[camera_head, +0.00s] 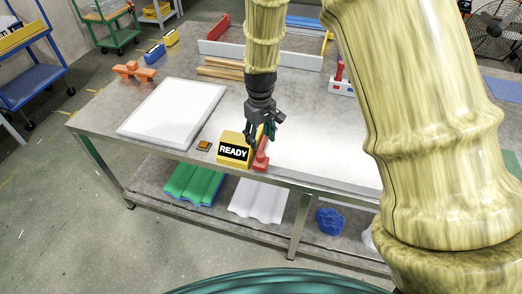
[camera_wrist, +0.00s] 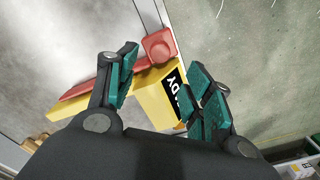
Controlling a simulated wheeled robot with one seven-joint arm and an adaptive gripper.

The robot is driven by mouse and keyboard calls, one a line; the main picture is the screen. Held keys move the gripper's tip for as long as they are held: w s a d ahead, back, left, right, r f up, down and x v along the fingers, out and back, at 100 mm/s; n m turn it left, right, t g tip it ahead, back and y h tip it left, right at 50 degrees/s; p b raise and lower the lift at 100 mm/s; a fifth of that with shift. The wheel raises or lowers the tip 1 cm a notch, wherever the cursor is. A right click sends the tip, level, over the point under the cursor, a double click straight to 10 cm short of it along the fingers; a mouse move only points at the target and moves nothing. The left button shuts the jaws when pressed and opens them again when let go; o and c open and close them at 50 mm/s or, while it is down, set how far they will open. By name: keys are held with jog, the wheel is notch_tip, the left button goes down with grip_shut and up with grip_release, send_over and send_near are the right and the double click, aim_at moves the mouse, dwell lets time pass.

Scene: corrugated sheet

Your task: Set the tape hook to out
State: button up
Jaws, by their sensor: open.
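A yellow block (camera_head: 228,141) with a black READY label stands near the front edge of the metal table. A red piece (camera_head: 261,158) sits at its right side. In the wrist view the red piece (camera_wrist: 158,45) shows as a bar with a blocky, rounded end, beside the yellow block (camera_wrist: 152,103). Which part is the tape hook, and its setting, I cannot tell for sure. My gripper (camera_head: 262,138) points down over the block and red piece. In the wrist view my gripper (camera_wrist: 160,74) has its teal-padded fingers apart, with the red and yellow parts showing between them.
A white board (camera_head: 173,112) lies left of the block, with a small brown piece (camera_head: 204,145) between. An orange object (camera_head: 133,71) and wooden strips (camera_head: 228,68) lie farther back. Green (camera_head: 194,184) and white (camera_head: 258,202) corrugated sheets lie on the lower shelf.

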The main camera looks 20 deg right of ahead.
aim_at(261, 154)
jog(key=shift+f+p, duration=0.85)
jog(key=shift+f, duration=3.05)
jog(key=shift+s, duration=0.1)
grip_shut()
